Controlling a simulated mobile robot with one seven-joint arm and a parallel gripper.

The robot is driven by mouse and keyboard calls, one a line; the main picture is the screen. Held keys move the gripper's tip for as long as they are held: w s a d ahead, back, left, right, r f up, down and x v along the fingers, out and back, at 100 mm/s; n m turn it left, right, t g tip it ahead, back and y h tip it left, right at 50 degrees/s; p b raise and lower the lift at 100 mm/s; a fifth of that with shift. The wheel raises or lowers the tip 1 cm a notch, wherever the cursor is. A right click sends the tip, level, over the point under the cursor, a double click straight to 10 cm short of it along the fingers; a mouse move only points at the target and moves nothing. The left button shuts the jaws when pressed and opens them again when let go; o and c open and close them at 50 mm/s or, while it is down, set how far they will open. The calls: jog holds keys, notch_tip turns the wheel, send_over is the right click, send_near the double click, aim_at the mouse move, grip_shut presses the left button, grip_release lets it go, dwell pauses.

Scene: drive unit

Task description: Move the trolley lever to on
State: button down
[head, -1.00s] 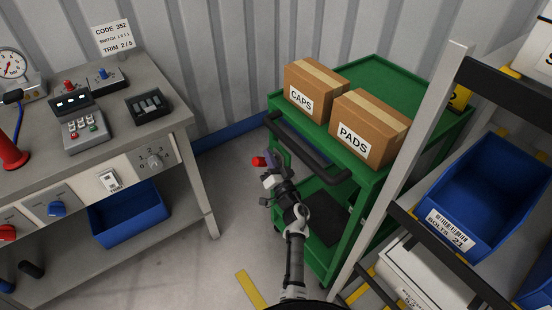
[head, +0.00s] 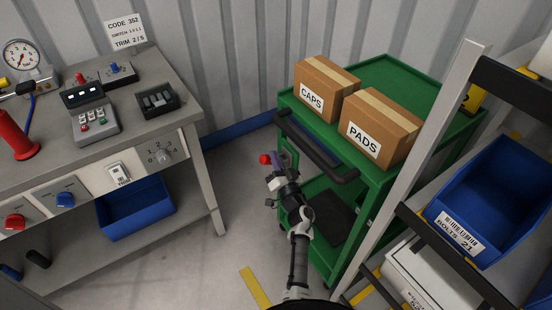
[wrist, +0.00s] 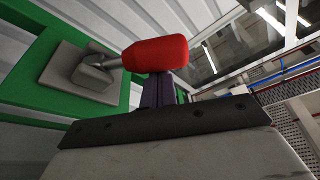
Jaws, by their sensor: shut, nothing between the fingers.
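The trolley (head: 370,181) is green and stands right of the workbench. Its lever has a red grip (head: 265,159) near the trolley's left end, below the black push handle. In the wrist view the red grip (wrist: 155,54) sticks out on a short metal arm from a grey plate (wrist: 78,80) on a green panel. My gripper (head: 277,160) is shut and empty, with its dark purple fingers right at the red grip. In the wrist view the fingers (wrist: 160,90) are just beneath the grip and partly hidden by it. I cannot tell whether they touch. No on or off marking is readable.
The black push handle (head: 318,150) is just above and right of my gripper. Cardboard boxes, CAPS (head: 324,88) and PADS (head: 377,130), stand on the trolley top. A workbench (head: 190,118) is at left, a rack with a blue bin (head: 490,200) at right.

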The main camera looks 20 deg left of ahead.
jog(key=shift+a+f, duration=0.1)
jog(key=shift+f, duration=0.05)
notch_tip(320, 180, down, 7)
jog(key=s+a+n+g+y+b, duration=0.1)
jog(key=n+g+y+b, duration=0.3)
jog(key=n, duration=1.4)
jog(key=shift+s+g+b, duration=0.4)
jog(key=shift+g+b, duration=0.5)
jog(key=shift+g, duration=0.5)
jog(key=shift+a+f+n, duration=0.1)
jog(key=shift+f+n, duration=0.05)
jog(key=shift+n, duration=0.25)
